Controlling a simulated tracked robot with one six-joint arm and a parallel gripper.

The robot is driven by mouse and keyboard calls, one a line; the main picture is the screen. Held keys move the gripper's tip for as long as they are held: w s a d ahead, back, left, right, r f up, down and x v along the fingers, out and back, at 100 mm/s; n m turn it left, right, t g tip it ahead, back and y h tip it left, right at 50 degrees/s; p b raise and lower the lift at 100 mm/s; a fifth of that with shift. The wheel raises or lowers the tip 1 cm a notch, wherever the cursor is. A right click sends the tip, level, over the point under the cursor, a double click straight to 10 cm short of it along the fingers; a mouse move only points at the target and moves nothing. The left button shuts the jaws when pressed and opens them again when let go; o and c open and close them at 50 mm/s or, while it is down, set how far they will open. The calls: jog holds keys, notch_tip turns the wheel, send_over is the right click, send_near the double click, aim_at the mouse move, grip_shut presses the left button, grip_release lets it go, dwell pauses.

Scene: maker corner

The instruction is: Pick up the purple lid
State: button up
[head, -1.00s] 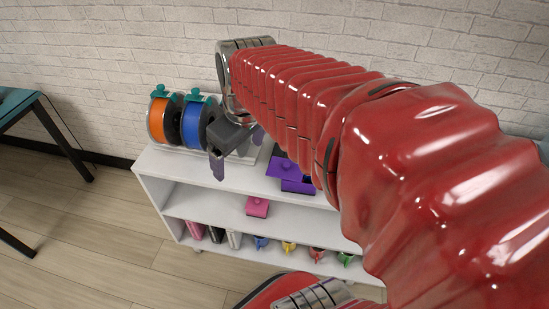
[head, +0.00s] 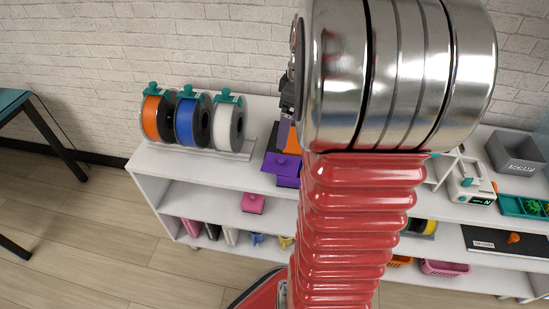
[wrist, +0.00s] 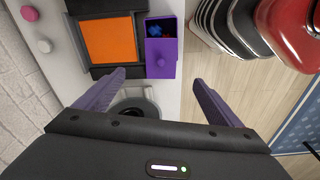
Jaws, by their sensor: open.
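The purple lid (head: 282,164), with a small knob on top, is on the white shelf unit's top. It lies at or over one end of an open purple box (head: 288,182); I cannot tell whether it rests on it. In the wrist view the lid (wrist: 160,66) shows its knob just beyond and between my fingertips. The box (wrist: 161,28) holds small blue and red pieces. My gripper (wrist: 159,78) is open and empty, with purple fingers spread wide. In the head view my gripper (head: 285,108) is mostly hidden behind my arm, above and behind the lid.
A black frame with an orange plate (wrist: 109,40) adjoins the box. Orange, blue and white spools (head: 228,124) stand left of the lid. A pink lidded box (head: 253,203) is on the shelf below. The brick wall (head: 70,60) is close behind.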

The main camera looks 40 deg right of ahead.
send_over(282, 159)
jog(key=shift+s+d+f, duration=0.1)
jog(key=shift+s+f, duration=0.05)
jog(key=shift+f, duration=1.25)
jog(key=shift+s+d+f, duration=0.1)
jog(key=shift+s+f, duration=0.05)
jog(key=shift+f, duration=1.3)
jog(key=shift+s+f, duration=0.15)
jog(key=shift+f, duration=1.25)
jog(key=shift+f, duration=0.1)
jog(key=shift+w+a+f, duration=0.1)
jog(key=shift+w+f, duration=0.1)
jog(key=shift+f, duration=1.05)
jog(key=shift+w+a+f, duration=0.1)
jog(key=shift+w+f, duration=0.1)
jog(key=shift+f, duration=1.05)
jog(key=shift+c, duration=0.3)
jog(key=c, duration=1.1)
jog(key=shift+r, duration=0.15)
